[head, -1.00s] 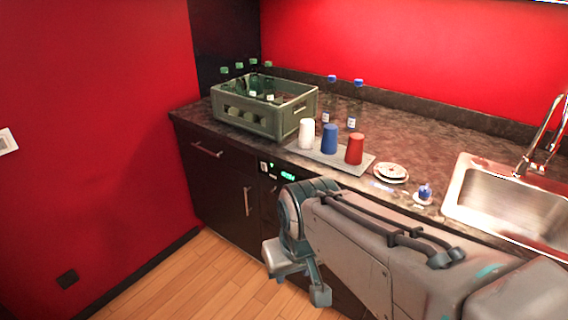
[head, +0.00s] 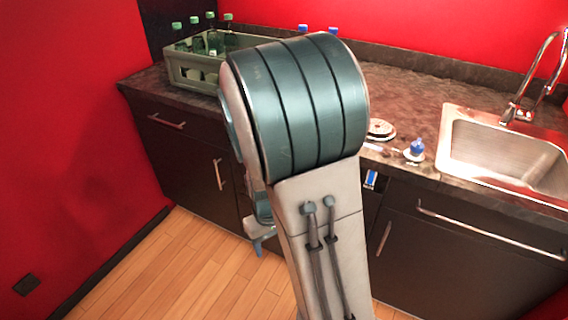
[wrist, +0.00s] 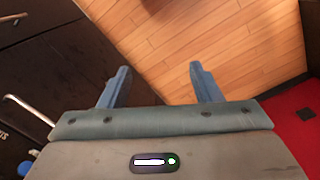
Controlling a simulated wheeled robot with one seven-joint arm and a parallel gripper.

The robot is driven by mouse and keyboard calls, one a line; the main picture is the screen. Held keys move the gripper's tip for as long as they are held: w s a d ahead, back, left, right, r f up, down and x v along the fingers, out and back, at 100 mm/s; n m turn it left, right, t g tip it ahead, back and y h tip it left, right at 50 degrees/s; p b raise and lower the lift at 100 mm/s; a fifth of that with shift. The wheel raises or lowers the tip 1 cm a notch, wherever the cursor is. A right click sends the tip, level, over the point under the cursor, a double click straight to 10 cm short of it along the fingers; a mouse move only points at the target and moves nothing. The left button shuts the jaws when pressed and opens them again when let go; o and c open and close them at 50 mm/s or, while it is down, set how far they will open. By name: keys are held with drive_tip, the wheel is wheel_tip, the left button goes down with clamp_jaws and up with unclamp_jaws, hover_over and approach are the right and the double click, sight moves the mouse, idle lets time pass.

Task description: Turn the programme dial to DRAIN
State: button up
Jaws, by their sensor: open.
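My gripper (wrist: 160,70) is open and empty in the wrist view, its two blue-grey fingers apart over the wooden floor. In the head view only a small part of my gripper (head: 262,240) shows, low in front of the dark cabinet fronts and left of my arm. My arm covers most of the appliance front, and I cannot make out the programme dial or its markings in the head view. A small blue and white label (head: 371,179) shows just right of my arm. At the lower left of the wrist view there is a round blue spot (wrist: 25,168) that I cannot identify.
A green crate (head: 190,75) of bottles stands at the counter's left end. A small plate stack (head: 380,129), a blue-topped item (head: 416,149) and the sink (head: 495,150) are to the right. Cabinet handles (head: 219,175) stick out. The floor (head: 175,265) is clear.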

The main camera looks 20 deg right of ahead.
drive_tip(key=w+d+f+n+t+h+b, duration=0.1)
drive_tip(key=w+d+f+n+h+b, duration=0.4)
drive_tip(key=d+f+h, duration=0.55)
drive_tip(key=w+a+r+n+t+h+b, duration=0.25)
drive_tip(key=w+r+n+t, duration=0.2)
drive_tip(key=w, duration=0.25)
drive_tip(key=w+a+r+n+t+h+b, duration=0.1)
drive_tip(key=w+a+r+n+t+b, duration=0.15)
drive_tip(key=w+r+t, duration=0.35)
drive_tip(key=x, duration=0.9)
drive_tip(key=b+x, duration=0.1)
drive_tip(key=x, duration=0.4)
drive_tip(key=shift+s+d+f, duration=0.1)
drive_tip(key=shift+s+f, duration=0.05)
drive_tip(key=shift+f, duration=0.25)
drive_tip(key=c, duration=1)
